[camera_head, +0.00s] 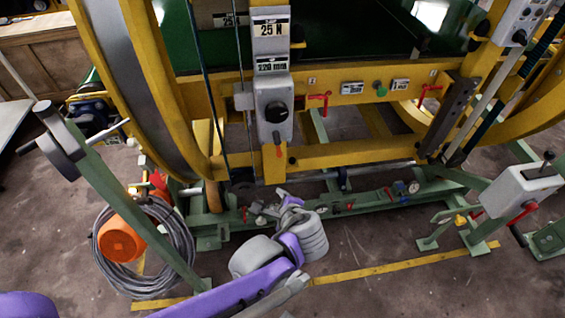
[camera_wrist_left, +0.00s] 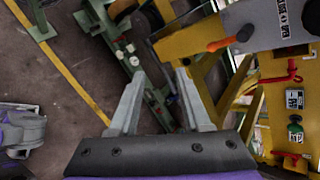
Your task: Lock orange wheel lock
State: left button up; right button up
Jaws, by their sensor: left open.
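A small orange-red handle (camera_head: 278,140) hangs below the black knob (camera_head: 277,112) of a grey box on the yellow frame. It also shows in the left wrist view as an orange handle (camera_wrist_left: 219,45) near the upper right, beyond the right finger. I cannot tell for sure that this is the orange wheel lock. My left gripper (camera_head: 272,205) is low in front of the frame, below and apart from the handle. In the left wrist view its two fingers (camera_wrist_left: 160,75) are spread with nothing between them. My right gripper is not seen.
Red levers (camera_head: 318,98) sit on the yellow crossbar to the right. A green base rail (camera_head: 350,205) with small fittings runs behind my left gripper. A coiled cable (camera_head: 185,255) and an orange round object (camera_head: 121,239) lie at the left. Floor is open at the lower right.

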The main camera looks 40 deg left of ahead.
aim_at(279, 151)
pick_arm(q)
jog(key=w+a+m+t+y+b, duration=0.1)
jog(key=w+a+m+y+b, duration=0.1)
jog(key=w+a+m, duration=0.1)
jog(key=w+a+m+t+y+b, duration=0.1)
jog(key=w+a+m+y+b, duration=0.2)
jog(key=w+a+m, duration=0.1)
jog(key=w+a+m+t+y+b, duration=0.1)
jog(key=w+a+m+y+b, duration=0.1)
jog(key=w, duration=0.3)
jog(key=shift+w+a+m+t, duration=0.4)
jog(key=shift+a+m, duration=0.4)
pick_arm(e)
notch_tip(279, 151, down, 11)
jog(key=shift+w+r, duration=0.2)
pick_arm(q)
jog(key=shift+c, duration=0.2)
grip_shut()
